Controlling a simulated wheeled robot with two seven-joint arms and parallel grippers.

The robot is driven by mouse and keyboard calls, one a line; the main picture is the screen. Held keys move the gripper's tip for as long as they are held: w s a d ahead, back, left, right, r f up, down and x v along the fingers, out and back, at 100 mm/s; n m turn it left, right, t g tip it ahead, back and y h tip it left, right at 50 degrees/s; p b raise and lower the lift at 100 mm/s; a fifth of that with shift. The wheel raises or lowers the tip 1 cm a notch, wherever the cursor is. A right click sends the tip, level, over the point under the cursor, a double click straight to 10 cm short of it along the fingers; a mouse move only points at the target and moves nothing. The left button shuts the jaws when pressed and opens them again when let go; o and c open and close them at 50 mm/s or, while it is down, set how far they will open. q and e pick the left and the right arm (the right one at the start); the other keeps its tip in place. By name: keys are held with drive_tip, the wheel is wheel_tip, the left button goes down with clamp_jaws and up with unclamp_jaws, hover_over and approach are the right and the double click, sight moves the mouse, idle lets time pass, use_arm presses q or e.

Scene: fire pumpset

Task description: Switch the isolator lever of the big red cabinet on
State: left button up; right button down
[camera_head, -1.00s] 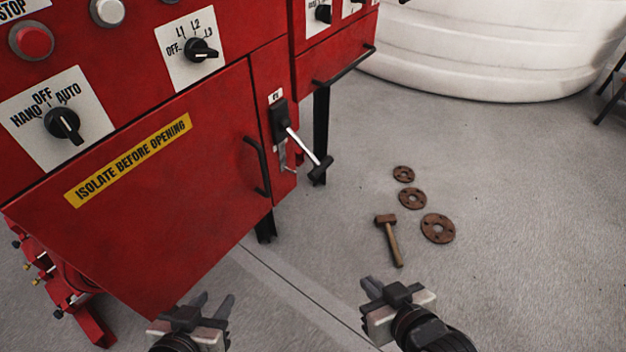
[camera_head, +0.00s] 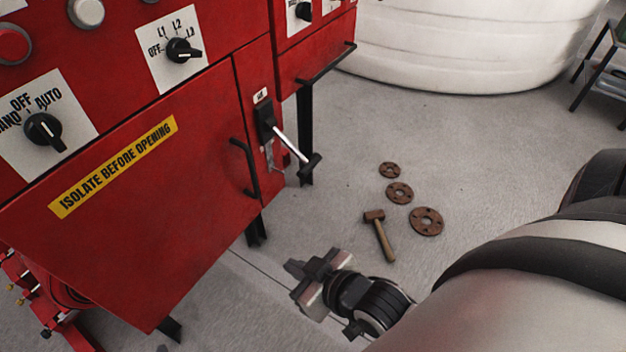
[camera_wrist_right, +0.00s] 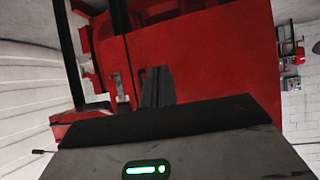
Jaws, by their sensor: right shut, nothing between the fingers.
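The big red cabinet (camera_head: 140,215) fills the left of the head view, with a yellow "ISOLATE BEFORE OPENING" label. Its isolator lever (camera_head: 288,145) is on the right side of its front, a pale rod with a dark cross handle, slanting down and outward from a black mount. My right gripper (camera_head: 297,281) is below the lever, apart from it, shut and empty. In the right wrist view the shut fingers (camera_wrist_right: 157,88) point at the red cabinet (camera_wrist_right: 205,65). My left gripper is not in view.
A black door handle (camera_head: 246,168) stands out left of the lever. A second red cabinet (camera_head: 318,45) with a black bar handle adjoins behind. A hammer (camera_head: 380,236) and several rusty flanges (camera_head: 426,221) lie on the grey floor. A white tank (camera_head: 450,45) stands at the back.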

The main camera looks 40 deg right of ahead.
drive_tip(key=w+d+f+n+t+h+b, duration=0.1)
drive_tip(key=w+d+n+t+b, duration=0.4)
drive_tip(key=d+n+b, duration=0.3)
drive_tip(key=w+d+f+n+t+h+b, duration=0.2)
drive_tip(key=w+d+n+t+b, duration=0.4)
drive_tip(key=b, duration=0.5)
use_arm(q)
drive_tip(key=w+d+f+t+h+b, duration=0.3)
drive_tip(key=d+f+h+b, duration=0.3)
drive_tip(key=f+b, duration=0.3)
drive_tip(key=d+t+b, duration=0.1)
drive_tip(key=b, duration=0.2)
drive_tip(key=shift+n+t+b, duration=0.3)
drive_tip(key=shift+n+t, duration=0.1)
use_arm(e)
drive_tip(key=s+d+f+n+y, duration=0.1)
drive_tip(key=n+y, duration=0.3)
drive_tip(key=n, duration=0.7)
drive_tip(key=s+d+f+n+g+y, duration=0.1)
drive_tip(key=s+d+f+n+y, duration=0.1)
drive_tip(key=n, duration=1)
wheel_tip(320, 180, down, 3)
drive_tip(key=d+y, duration=0.1)
drive_tip(key=y, duration=0.2)
drive_tip(key=shift+r+n, duration=0.2)
drive_tip(key=shift+n, duration=0.1)
